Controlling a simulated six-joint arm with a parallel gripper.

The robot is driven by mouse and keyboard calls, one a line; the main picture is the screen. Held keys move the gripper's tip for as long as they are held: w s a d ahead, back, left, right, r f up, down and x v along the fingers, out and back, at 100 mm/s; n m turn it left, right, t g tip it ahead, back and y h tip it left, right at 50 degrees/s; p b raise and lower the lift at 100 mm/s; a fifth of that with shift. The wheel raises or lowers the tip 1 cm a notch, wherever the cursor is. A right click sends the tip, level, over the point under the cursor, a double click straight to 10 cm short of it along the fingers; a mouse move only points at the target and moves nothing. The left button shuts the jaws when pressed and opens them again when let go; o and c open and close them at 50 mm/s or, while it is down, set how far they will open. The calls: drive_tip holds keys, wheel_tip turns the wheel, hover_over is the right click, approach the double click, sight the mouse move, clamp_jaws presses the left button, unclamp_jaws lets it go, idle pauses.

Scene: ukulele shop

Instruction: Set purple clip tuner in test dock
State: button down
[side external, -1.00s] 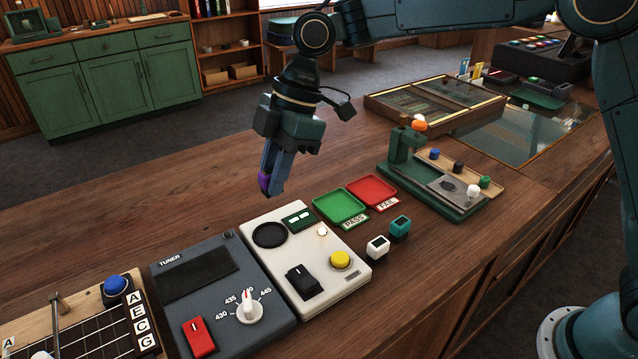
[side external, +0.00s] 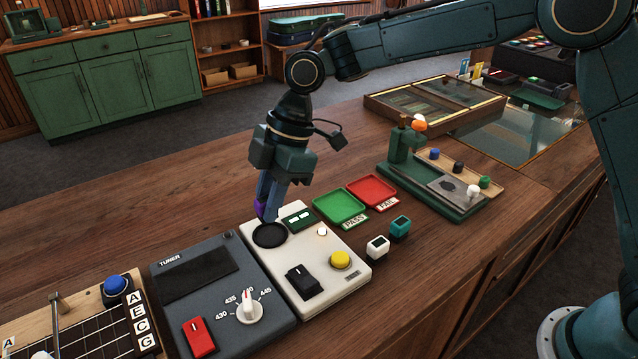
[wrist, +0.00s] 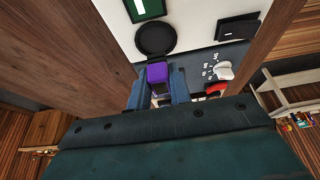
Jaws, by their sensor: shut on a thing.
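The purple clip tuner (side external: 260,208) is held between the fingertips of my gripper (side external: 267,207), which is shut on it. In the wrist view the purple tuner (wrist: 157,74) shows between the fingers, close to the round black recess (wrist: 156,39). The white test dock (side external: 325,257) lies on the counter, with that round black recess (side external: 269,235) at its far left corner. The tuner is just above or beside the recess's far edge; I cannot tell whether it touches. The fingers partly hide the tuner.
The dock carries a black switch (side external: 303,281) and a yellow button (side external: 339,260). The grey tuner box (side external: 205,275) adjoins it on the left. A green PASS tray (side external: 340,206), red FAIL tray (side external: 371,190), white clip tuner (side external: 377,247) and teal clip tuner (side external: 400,228) are on the right.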

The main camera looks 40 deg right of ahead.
drive_tip(key=shift+f, duration=1.9)
drive_tip(key=shift+f, duration=0.15)
drive_tip(key=c, duration=1.3)
unclamp_jaws()
drive_tip(key=v, duration=1.2)
